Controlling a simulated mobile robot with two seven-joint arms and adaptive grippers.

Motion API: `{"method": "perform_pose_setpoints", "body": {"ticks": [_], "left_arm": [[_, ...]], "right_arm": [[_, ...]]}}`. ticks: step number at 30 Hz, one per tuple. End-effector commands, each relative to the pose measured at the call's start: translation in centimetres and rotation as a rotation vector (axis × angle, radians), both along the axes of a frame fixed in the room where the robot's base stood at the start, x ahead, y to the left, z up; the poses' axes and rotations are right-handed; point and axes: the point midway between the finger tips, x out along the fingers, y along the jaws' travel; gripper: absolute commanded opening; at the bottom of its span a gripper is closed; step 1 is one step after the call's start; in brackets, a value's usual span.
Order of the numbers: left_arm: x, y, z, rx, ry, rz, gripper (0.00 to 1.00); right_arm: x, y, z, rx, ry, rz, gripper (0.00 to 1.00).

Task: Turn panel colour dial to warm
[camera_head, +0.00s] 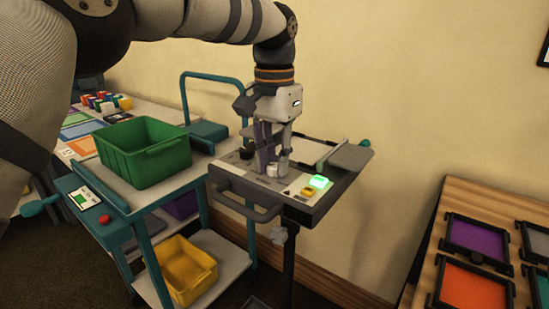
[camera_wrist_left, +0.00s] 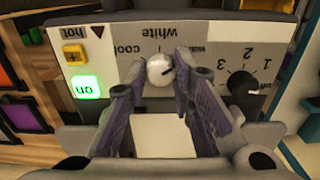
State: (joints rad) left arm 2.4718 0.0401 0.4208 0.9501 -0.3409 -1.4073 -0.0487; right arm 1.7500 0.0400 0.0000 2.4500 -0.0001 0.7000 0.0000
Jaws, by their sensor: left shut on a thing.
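The white colour dial (camera_wrist_left: 158,70) is a round knob on the grey panel (camera_wrist_left: 222,45), with upside-down labels "cool", "white" and a partly hidden "wa…" around it. Its dark pointer mark sits on the knob's right side in the wrist view, towards the partly hidden label. In the head view, the dial (camera_head: 272,170) shows at the fingertips. My left gripper (camera_head: 273,163) reaches down from above, its purple-padded fingers on either side of the dial and shut on it. The fingers (camera_wrist_left: 162,73) hide part of the labels. My right gripper is not in view.
A lit green "on" button (camera_wrist_left: 86,87) and a yellow button (camera_wrist_left: 76,56) lie beside the dial. A black numbered knob (camera_wrist_left: 243,87) is on its other side. A grey handle (camera_head: 245,208) fronts the panel. A teal cart with a green crate (camera_head: 143,170) stands left.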

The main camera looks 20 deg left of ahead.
Motion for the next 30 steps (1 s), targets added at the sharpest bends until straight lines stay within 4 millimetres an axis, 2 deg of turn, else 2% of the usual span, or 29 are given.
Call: {"method": "perform_pose_setpoints", "body": {"ticks": [19, 20, 22, 23, 30], "left_arm": [[-0.09, 0.04, -0.33, 0.002, 0.009, -0.048, 0.0], [-0.09, 0.04, -0.33, 0.002, 0.009, -0.047, 0.24], [-0.08, 0.03, -0.32, 0.002, 0.009, -0.047, 0.4], [-0.08, 0.03, -0.3, 0.002, 0.008, -0.047, 0.43], [-0.04, 0.01, -0.12, 0.002, 0.004, -0.047, 0.43]], "right_arm": [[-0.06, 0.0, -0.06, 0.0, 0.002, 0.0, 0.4], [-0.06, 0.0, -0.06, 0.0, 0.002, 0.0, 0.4], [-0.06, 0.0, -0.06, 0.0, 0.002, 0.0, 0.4], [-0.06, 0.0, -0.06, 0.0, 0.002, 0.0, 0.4], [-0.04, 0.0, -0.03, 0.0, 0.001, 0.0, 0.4]]}}
